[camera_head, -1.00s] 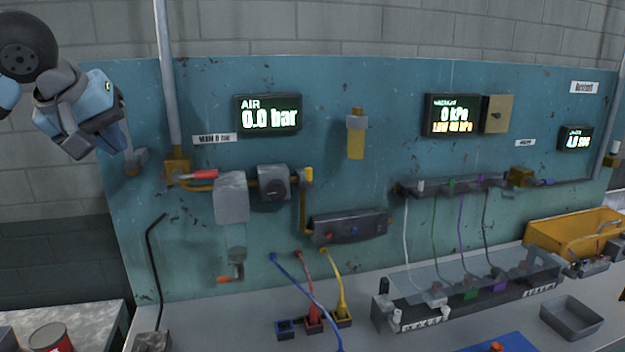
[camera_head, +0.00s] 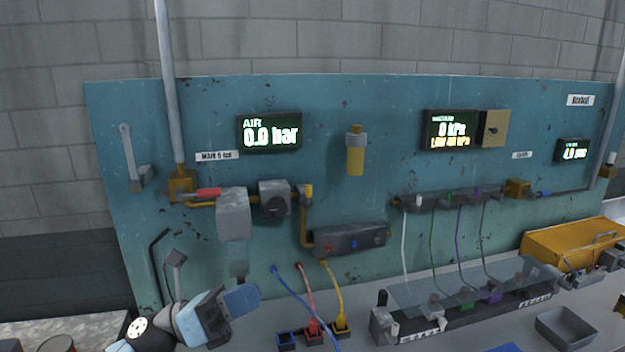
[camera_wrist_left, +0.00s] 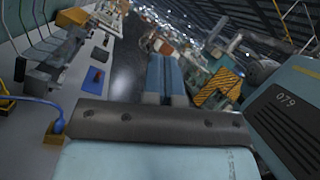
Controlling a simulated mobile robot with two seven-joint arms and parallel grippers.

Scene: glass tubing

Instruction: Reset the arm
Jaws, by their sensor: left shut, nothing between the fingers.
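My left arm (camera_head: 150,335) comes in at the bottom left of the head view, low in front of the teal panel. Its left gripper (camera_head: 241,299) is shut and empty, to the left of the blue, red and yellow hoses. It hides part of the bench edge and the lower panel. In the left wrist view a dark bar and pale blue body parts of mine fill the lower part. My right gripper is not in view.
The teal panel (camera_head: 330,110) carries an air display (camera_head: 269,133) reading 0.0 bar, valves and pipes. Coloured hoses (camera_head: 306,300) rise from bench sockets close right of the gripper. A clear-covered rack (camera_head: 450,300), grey tray (camera_head: 566,328) and yellow bin (camera_head: 565,241) stand further right.

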